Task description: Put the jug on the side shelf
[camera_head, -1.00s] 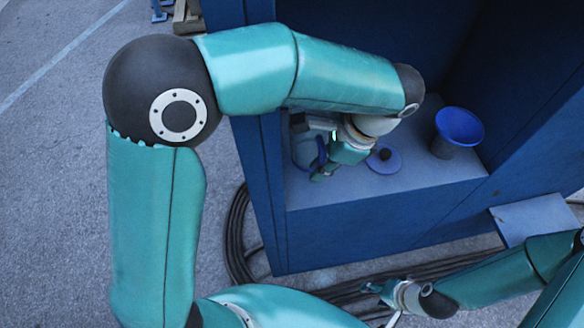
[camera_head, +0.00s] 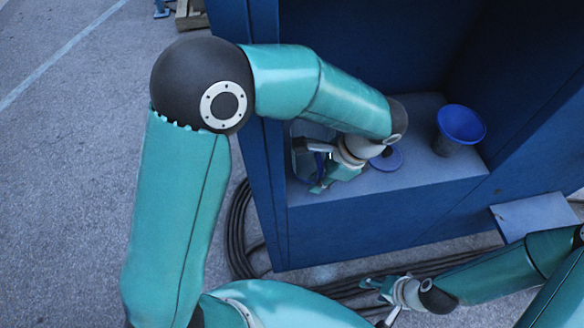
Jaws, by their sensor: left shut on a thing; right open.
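The jug (camera_head: 301,164) is a translucent grey vessel with a dark blue handle, at the left end of the blue cabinet's recess. My forearm and gripper hide part of it. My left gripper (camera_head: 322,172) is shut on the jug, at its handle side. The side shelf (camera_head: 535,215) appears as a flat grey-blue panel outside the cabinet on the right; its top is bare. My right gripper (camera_head: 377,285) is open and empty, low in front of the cabinet.
A blue funnel-like vessel (camera_head: 460,127) stands at the recess's right. A flat blue disc (camera_head: 387,160) with a dark knob lies between it and the jug. The cabinet (camera_head: 385,222) has a front lip and side walls. Black cable (camera_head: 238,235) lies coiled on the ground.

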